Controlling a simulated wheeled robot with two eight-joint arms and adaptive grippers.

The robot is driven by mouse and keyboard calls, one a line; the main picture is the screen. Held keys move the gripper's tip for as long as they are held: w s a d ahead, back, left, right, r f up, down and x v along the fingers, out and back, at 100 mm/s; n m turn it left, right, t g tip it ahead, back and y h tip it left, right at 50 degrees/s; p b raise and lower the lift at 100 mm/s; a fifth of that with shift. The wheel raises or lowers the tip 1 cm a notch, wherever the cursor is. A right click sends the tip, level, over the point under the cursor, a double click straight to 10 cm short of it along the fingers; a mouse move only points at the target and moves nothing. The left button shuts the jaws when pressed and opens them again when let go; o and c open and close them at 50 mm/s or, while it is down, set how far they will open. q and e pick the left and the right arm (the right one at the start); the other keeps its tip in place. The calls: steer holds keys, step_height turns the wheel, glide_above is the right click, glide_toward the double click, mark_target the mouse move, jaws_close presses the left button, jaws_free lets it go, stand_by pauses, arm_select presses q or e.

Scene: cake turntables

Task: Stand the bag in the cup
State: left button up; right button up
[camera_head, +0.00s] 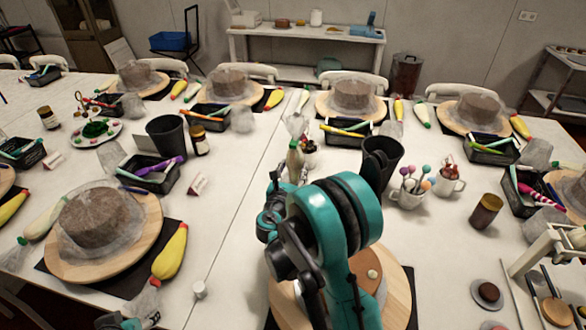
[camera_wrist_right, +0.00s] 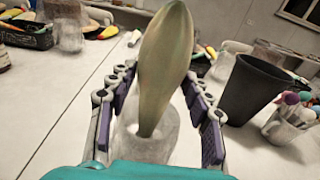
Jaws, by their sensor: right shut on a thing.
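My right gripper (camera_wrist_right: 160,105) is shut on the piping bag (camera_wrist_right: 165,60), which has an olive, fat body and narrows towards its lower end. In the head view the bag (camera_head: 294,160) shows just beyond my right arm, with clear plastic above it. A black cup (camera_head: 382,158) stands upright to the right of the bag, and it also shows in the right wrist view (camera_wrist_right: 252,90). The bag is outside this cup, apart from it. A clear form shows around the bag's lower end; I cannot tell what it is. Only a bit of my left gripper (camera_head: 125,321) shows at the bottom edge.
Another black cup (camera_head: 167,137) stands on the left table. Cakes on wooden turntables and black trays (camera_head: 348,138) crowd the tables. A bare strip (camera_head: 235,215) lies left of my right arm.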

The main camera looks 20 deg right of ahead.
steer(key=shift+f, duration=0.6)
stand_by(0.3)
steer(key=o, duration=0.8)
steer(key=shift+o, duration=0.4)
steer(key=shift+o, duration=1.3)
steer(key=shift+r+v, duration=0.2)
steer(key=shift+v, duration=0.75)
steer(key=shift+r+v, duration=0.2)
steer(key=shift+v, duration=0.7)
steer(key=shift+r+v, duration=0.25)
steer(key=shift+v, duration=0.7)
steer(key=s+a+r+p, duration=0.2)
steer(key=s+r+p, duration=0.1)
steer(key=r, duration=0.3)
steer(key=shift+a+p, duration=0.2)
steer(key=shift+p, duration=0.4)
